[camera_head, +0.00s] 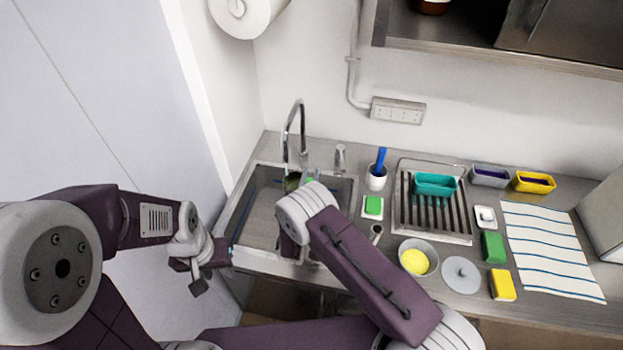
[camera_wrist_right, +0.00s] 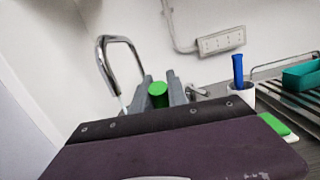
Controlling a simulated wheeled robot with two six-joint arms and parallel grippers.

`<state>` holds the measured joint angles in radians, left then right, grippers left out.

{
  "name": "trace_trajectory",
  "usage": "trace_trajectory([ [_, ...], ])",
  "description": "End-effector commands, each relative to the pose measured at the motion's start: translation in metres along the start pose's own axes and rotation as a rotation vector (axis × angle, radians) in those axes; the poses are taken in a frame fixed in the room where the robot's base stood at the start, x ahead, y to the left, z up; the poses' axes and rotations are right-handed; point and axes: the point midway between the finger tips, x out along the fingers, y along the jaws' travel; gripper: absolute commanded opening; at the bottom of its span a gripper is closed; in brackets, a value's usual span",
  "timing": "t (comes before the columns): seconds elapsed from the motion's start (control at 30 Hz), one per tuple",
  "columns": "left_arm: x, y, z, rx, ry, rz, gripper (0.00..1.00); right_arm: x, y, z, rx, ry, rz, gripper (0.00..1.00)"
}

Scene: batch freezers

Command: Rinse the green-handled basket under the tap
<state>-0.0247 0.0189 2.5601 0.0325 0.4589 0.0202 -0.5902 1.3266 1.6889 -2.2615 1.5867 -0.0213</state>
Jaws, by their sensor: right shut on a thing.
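The basket (camera_head: 292,183) is a small dark shape over the sink, just below the tap (camera_head: 301,130). Its green handle (camera_head: 309,181) shows beside my right arm, and its green end (camera_wrist_right: 158,92) stands between the fingers of my right gripper (camera_wrist_right: 160,94) in the right wrist view. That gripper is shut on the handle; my forearm hides much of it in the head view. I cannot make out running water. My left gripper (camera_head: 200,275) hangs at the sink's left front edge, apart from the basket; its jaw gap is unclear.
The sink (camera_head: 262,215) lies under the tap. To its right are a cup with a blue-handled tool (camera_head: 377,178), a green sponge (camera_head: 373,206), a ribbed drain rack (camera_head: 432,220) with a teal tub (camera_head: 435,184), and a bowl (camera_head: 433,254). A striped towel (camera_head: 550,245) lies far right.

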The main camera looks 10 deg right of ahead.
Motion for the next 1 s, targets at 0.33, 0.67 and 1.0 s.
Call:
trace_trajectory([
  [0.33,0.0,0.0,0.0,0.0,0.0,0.0,0.36,0.001,-0.001,0.0,0.001,-0.001,-0.001,0.0],
  [0.67,0.001,0.0,0.0,0.0,0.0,0.0,0.36,0.007,-0.01,0.0,0.0,-0.001,0.0,0.0],
  [1.0,0.003,0.0,0.0,0.0,0.0,0.0,0.36,0.005,-0.008,0.0,0.001,-0.001,0.0,0.0],
])
